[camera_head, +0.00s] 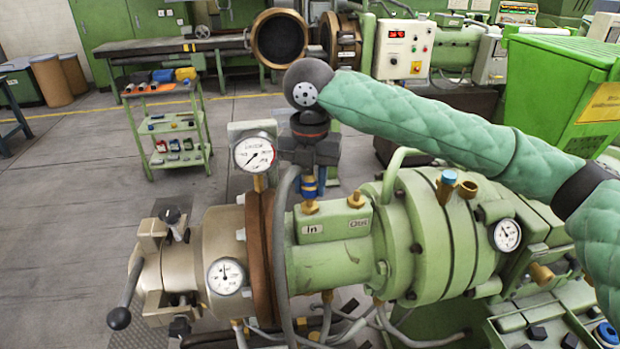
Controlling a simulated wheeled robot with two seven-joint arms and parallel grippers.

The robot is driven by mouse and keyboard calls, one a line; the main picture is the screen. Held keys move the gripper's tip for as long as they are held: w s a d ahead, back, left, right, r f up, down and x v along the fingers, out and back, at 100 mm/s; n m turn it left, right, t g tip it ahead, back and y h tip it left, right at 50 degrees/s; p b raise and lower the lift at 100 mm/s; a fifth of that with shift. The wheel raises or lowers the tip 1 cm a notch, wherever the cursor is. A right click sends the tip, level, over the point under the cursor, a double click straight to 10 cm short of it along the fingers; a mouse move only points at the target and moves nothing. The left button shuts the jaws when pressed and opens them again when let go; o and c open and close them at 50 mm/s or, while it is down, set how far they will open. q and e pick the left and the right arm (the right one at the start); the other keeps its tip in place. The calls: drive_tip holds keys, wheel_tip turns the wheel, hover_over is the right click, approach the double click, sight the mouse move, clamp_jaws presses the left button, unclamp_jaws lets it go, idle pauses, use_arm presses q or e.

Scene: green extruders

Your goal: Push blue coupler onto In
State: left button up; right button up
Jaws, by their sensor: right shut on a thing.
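The blue coupler (310,188) is upright under my right gripper (310,168), which is shut on its upper part. It is directly above the brass fitting (310,207) behind the "In" label (313,229) on the green extruder (335,262). The coupler's lower end meets or nearly meets this fitting; I cannot tell whether it is seated. A second brass fitting (356,200) stands bare to the right, behind another label (359,223). My left gripper is out of view.
A pressure gauge (254,153) stands close left of the gripper, with a grey hose (283,240) beside the fitting. A green handle (395,172) and a blue-topped fitting (447,182) stand to the right. A green trolley (176,125) is farther back on open floor.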

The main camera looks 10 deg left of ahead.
drive_tip(key=shift+f, duration=0.85)
idle(0.6)
drive_tip(key=shift+p, duration=0.35)
idle(0.5)
drive_tip(key=o, duration=1.1)
drive_tip(key=shift+o, duration=0.2)
